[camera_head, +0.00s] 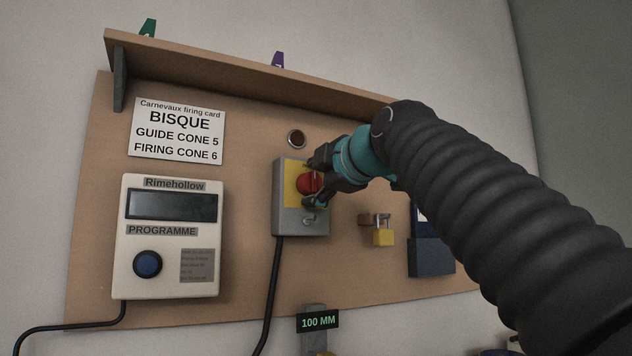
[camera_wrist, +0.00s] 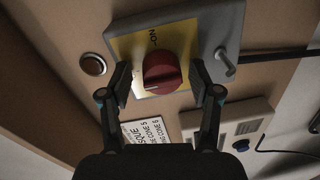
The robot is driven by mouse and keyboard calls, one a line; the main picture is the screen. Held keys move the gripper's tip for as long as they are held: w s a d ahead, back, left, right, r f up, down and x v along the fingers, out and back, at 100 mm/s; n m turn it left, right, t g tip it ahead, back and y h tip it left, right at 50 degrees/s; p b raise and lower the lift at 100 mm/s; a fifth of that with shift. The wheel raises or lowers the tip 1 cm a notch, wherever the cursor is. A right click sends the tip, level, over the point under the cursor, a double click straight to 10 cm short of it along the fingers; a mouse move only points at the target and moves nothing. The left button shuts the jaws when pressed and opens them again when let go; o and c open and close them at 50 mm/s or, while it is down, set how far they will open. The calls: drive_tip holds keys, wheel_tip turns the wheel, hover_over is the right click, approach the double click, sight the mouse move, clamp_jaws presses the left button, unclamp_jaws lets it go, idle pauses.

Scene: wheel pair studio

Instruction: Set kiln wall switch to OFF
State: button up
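The kiln wall switch is a grey box with a yellow plate (camera_head: 291,182) and a round red knob (camera_head: 308,183), fixed to the board. It also shows in the wrist view, with its red knob (camera_wrist: 162,72) in the middle and an ON mark (camera_wrist: 152,38) on the yellow plate. My gripper (camera_head: 319,180) is at the front of the switch. In the wrist view my gripper (camera_wrist: 160,78) is open, one finger on each side of the knob, with narrow gaps seeming to show. The OFF mark is not visible.
A white Rimehollow controller (camera_head: 165,237) with a blue knob is left of the switch. A firing card (camera_head: 178,131) is above it. A round brown indicator (camera_head: 297,139) sits above the switch. A brass padlock (camera_head: 383,236) hangs to the right. A shelf (camera_head: 240,65) juts out above.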

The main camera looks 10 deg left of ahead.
idle(0.3)
drive_tip(key=v, duration=1.2)
drive_tip(key=shift+f, duration=0.1)
idle(1.5)
